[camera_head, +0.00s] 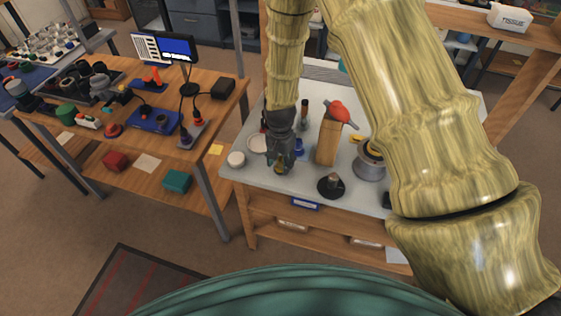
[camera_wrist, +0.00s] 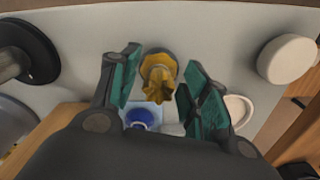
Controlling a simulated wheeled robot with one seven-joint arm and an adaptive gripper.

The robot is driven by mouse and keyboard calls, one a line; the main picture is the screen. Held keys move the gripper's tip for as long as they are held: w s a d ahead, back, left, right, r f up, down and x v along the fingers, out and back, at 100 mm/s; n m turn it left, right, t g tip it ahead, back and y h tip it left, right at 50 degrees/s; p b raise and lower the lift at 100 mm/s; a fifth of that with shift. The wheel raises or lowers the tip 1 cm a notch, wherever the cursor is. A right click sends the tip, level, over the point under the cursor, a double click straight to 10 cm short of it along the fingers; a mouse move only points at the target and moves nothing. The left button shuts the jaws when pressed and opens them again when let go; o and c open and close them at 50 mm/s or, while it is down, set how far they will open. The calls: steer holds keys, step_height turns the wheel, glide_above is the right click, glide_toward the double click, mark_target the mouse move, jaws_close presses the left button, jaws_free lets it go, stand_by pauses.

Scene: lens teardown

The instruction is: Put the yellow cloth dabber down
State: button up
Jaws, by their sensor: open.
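The yellow cloth dabber (camera_wrist: 159,82) shows in the wrist view between my two green-padded fingers, its ruffled yellow top facing the camera and a rounder part behind it. It appears to be on the pale worktop (camera_wrist: 88,32), near its edge. My gripper (camera_wrist: 163,60) is open around it, with a visible gap on each side. In the head view, my gripper (camera_head: 281,166) is low over the worktop, and a small yellow patch of the dabber (camera_head: 281,171) shows at its fingertips. The fingers hide part of it there.
A white round piece (camera_head: 236,158) and a shallow white dish (camera_head: 257,143) stand left of my gripper. A blue item (camera_head: 298,147), a wooden block (camera_head: 327,142), a black round base with a post (camera_head: 331,186) and a metal pot (camera_head: 369,166) stand right.

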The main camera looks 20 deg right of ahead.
mark_target(280, 160)
step_height(280, 160, up, 12)
steer(key=b, duration=0.3)
stand_by(0.5)
steer(key=shift+f, duration=0.1)
stand_by(0.3)
